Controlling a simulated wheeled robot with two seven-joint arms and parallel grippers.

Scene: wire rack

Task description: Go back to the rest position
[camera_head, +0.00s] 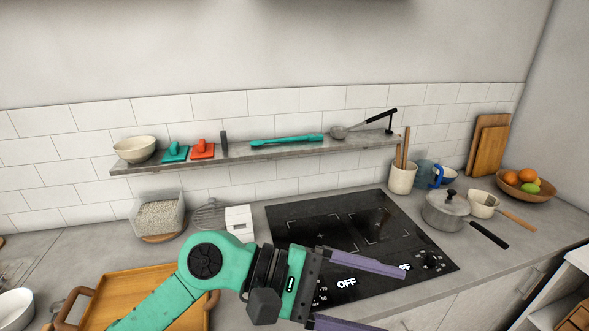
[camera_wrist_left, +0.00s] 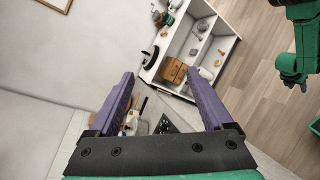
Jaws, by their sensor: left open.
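My left gripper (camera_head: 388,300) reaches in from the lower left in the head view, over the front of the counter and the black cooktop. Its two purple fingers are spread apart with nothing between them. In the left wrist view the same open fingers (camera_wrist_left: 160,75) frame the room, with a white shelf unit beyond. A teal arm of mine hangs at the right of the left wrist view; its end (camera_wrist_left: 303,86) is too small to tell open from shut. The right arm does not show in the head view.
A wall shelf (camera_head: 240,150) carries a bowl, coloured tools and a ladle. The cooktop (camera_head: 320,225) lies below it. A pot (camera_head: 445,213) and utensil crock (camera_head: 402,178) stand to the right. A wooden tray (camera_head: 125,290) lies under my left arm. Open air surrounds the fingers.

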